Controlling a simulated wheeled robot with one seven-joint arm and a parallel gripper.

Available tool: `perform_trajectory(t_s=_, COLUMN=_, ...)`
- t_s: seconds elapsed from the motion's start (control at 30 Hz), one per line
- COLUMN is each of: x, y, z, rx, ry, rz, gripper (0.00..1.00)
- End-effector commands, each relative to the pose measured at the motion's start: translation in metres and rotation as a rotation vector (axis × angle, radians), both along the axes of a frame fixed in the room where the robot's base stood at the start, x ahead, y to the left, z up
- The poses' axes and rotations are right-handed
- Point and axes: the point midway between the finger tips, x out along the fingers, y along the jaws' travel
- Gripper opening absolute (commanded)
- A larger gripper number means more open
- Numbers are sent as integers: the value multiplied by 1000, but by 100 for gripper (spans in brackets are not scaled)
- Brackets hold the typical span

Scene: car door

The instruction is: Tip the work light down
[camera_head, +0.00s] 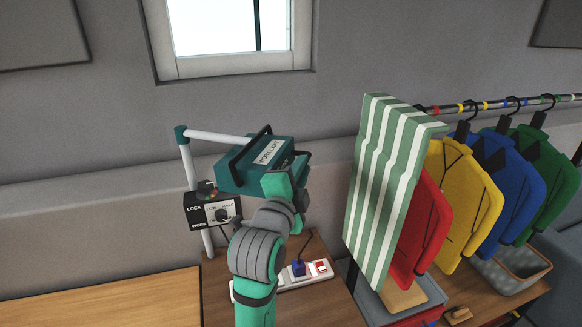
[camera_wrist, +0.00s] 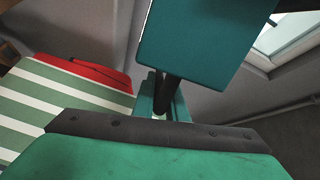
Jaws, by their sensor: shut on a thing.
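The work light (camera_head: 250,165) is a teal box with a white label, carried on a white pipe stand (camera_head: 222,136) in the head view. It sits tilted, with its labelled face up and toward the right. A black handle frame is on it. My gripper (camera_head: 287,184) is at the lamp's near right end and covers part of it. In the wrist view the teal lamp housing (camera_wrist: 205,45) fills the upper middle. My gripper (camera_wrist: 163,98) is shut on the lamp's black handle (camera_wrist: 170,92) just below the housing. The exact grip is partly hidden.
A switch box (camera_head: 214,211) with a dial hangs on the stand. A power strip (camera_head: 290,280) lies on the wooden bench. A green-striped board (camera_head: 390,190) stands close at right, before a rail of coloured jackets (camera_head: 468,195). A window (camera_head: 232,28) is above.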

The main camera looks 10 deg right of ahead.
Motion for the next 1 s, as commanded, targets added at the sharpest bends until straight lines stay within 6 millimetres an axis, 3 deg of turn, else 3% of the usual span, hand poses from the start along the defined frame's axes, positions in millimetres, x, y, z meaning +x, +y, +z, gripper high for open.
perform_trajectory(t_s=0.23, x=0, y=0, z=0, rx=-2, ry=0, rz=0, gripper=0)
perform_trajectory(t_s=0.27, x=0, y=0, z=0, rx=-2, ry=0, rz=0, gripper=19)
perform_trajectory(t_s=0.3, x=0, y=0, z=0, rx=-2, ry=0, rz=0, gripper=29)
perform_trajectory(t_s=0.67, x=-2, y=2, z=0, rx=-2, ry=0, rz=0, gripper=30)
perform_trajectory(t_s=0.77, x=-10, y=6, z=0, rx=-2, ry=1, rz=1, gripper=30)
perform_trajectory(t_s=1.0, x=-50, y=25, z=0, rx=-2, ry=-1, rz=2, gripper=30)
